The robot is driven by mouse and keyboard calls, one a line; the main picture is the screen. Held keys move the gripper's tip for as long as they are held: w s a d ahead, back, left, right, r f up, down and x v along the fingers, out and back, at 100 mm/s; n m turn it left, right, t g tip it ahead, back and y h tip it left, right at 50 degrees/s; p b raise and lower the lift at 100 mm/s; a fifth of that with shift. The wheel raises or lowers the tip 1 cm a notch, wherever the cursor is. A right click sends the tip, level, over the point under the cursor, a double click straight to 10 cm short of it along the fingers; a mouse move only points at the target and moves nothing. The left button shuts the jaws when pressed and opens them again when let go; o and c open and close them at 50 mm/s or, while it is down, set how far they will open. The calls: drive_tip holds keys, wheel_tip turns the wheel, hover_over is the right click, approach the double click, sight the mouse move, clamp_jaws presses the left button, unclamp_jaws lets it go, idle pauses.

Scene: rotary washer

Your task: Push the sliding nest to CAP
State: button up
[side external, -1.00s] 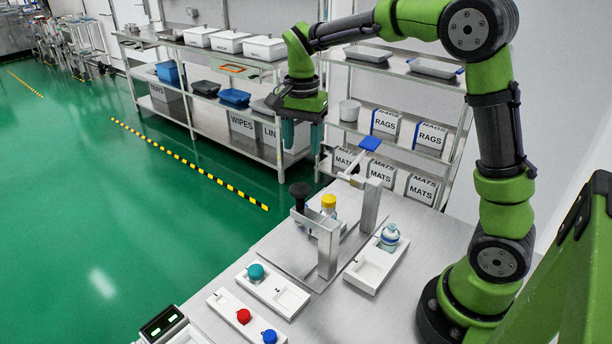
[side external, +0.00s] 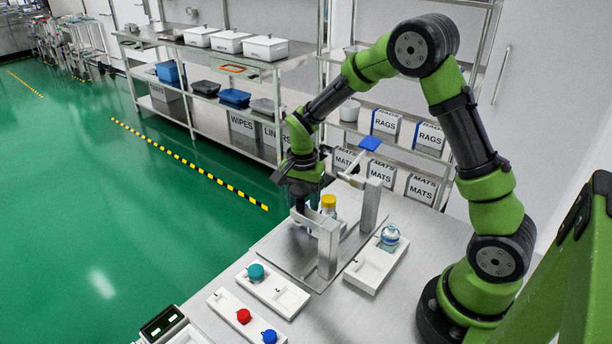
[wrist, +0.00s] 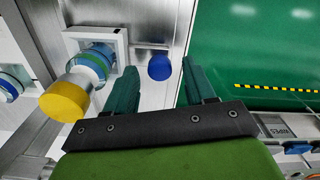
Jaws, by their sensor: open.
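The sliding nest (wrist: 118,34) shows in the wrist view as a white square block on the steel plate. A bottle with a yellow cap (side external: 328,201) stands in it, and this yellow cap also shows in the wrist view (wrist: 64,98). My gripper (side external: 304,200) is low at the left end of the steel fixture, beside the bottle. In the wrist view its teal fingers (wrist: 162,88) are apart, with a round blue knob (wrist: 159,66) seen between them. Nothing is visibly gripped, and contact cannot be told. No CAP mark is readable.
A white tray with a blue-banded bottle (side external: 389,236) is at the right. Trays with a teal cap (side external: 256,271), a red knob (side external: 243,316) and a blue knob (side external: 269,336) lie in front.

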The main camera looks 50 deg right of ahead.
drive_tip(key=shift+f, duration=0.2)
clamp_jaws()
idle(0.3)
drive_tip(key=d, duration=1)
drive_tip(key=shift+d, duration=0.35)
drive_tip(key=shift+c, duration=2)
unclamp_jaws()
drive_tip(key=shift+d, duration=0.1)
drive_tip(key=o, duration=0.4)
drive_tip(key=shift+a, duration=0.2)
